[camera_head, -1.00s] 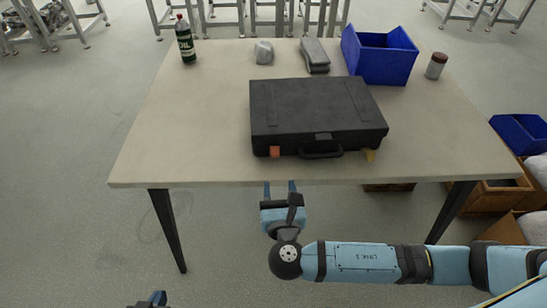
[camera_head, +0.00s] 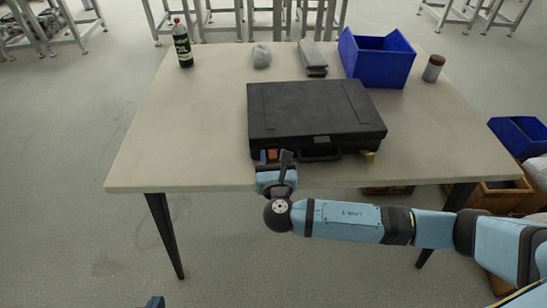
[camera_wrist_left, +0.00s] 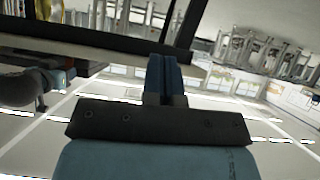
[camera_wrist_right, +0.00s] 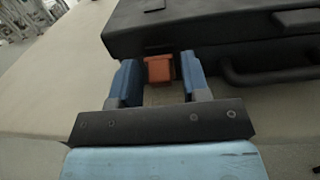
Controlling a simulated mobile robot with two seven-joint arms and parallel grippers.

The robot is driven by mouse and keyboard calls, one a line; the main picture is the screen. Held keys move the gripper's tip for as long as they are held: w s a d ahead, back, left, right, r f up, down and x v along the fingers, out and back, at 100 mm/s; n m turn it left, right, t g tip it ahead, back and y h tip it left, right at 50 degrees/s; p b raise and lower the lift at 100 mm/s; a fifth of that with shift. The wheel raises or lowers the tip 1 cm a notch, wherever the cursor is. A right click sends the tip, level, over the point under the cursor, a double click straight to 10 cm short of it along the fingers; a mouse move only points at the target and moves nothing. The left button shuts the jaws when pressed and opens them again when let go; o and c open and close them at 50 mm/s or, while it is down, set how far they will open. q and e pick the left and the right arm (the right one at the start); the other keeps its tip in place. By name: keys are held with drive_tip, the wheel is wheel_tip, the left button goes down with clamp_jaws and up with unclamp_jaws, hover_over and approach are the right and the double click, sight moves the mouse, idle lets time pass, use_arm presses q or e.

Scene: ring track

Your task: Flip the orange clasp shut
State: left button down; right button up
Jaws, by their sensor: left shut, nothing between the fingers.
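The black case (camera_head: 310,108) lies closed on the table, its handle toward me. The orange clasp (camera_head: 272,154) is on the left of its front face and also shows in the right wrist view (camera_wrist_right: 158,69). My right gripper (camera_head: 271,158) is at the clasp. In the right wrist view its open fingers (camera_wrist_right: 158,80) stand on either side of the clasp, with small gaps showing. My left gripper (camera_wrist_left: 163,78) is shut and empty, away from the case; only a bit of it shows at the bottom of the head view.
A yellow clasp (camera_head: 369,157) is on the right of the case front, past the handle (camera_head: 320,154). A blue bin (camera_head: 378,62), a bottle (camera_head: 183,46), a grey lump (camera_head: 261,56), a grey object (camera_head: 312,58) and a jar (camera_head: 433,68) stand behind. The table's left side is clear.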

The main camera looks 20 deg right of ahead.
clamp_jaws()
drive_tip(key=r+g+p, duration=0.1)
drive_tip(key=p, duration=0.3)
drive_tip(key=shift+w+r+p, duration=0.15)
drive_tip(key=shift+r+p, duration=0.05)
drive_tip(key=shift+p, duration=0.15)
drive_tip(key=g+p, duration=0.1)
drive_tip(key=p, duration=0.2)
drive_tip(key=shift+w+r, duration=0.15)
drive_tip(key=shift+w, duration=0.05)
drive_tip(key=p, duration=0.2)
drive_tip(key=g+p, duration=0.1)
drive_tip(key=p, duration=0.1)
drive_tip(key=shift+w+d+r+y, duration=0.1)
drive_tip(key=shift+w+r+y, duration=0.05)
drive_tip(key=shift+w+y, duration=0.2)
drive_tip(key=shift+f+g+p, duration=0.2)
drive_tip(key=shift+g+p, duration=0.3)
drive_tip(key=shift+p, duration=0.25)
drive_tip(key=shift+w+f, duration=0.1)
drive_tip(key=shift+o, duration=1.1)
unclamp_jaws()
drive_tip(key=shift+f, duration=0.1)
use_arm(q)
wheel_tip(320, 180, up, 8)
drive_tip(key=s+a, duration=0.1)
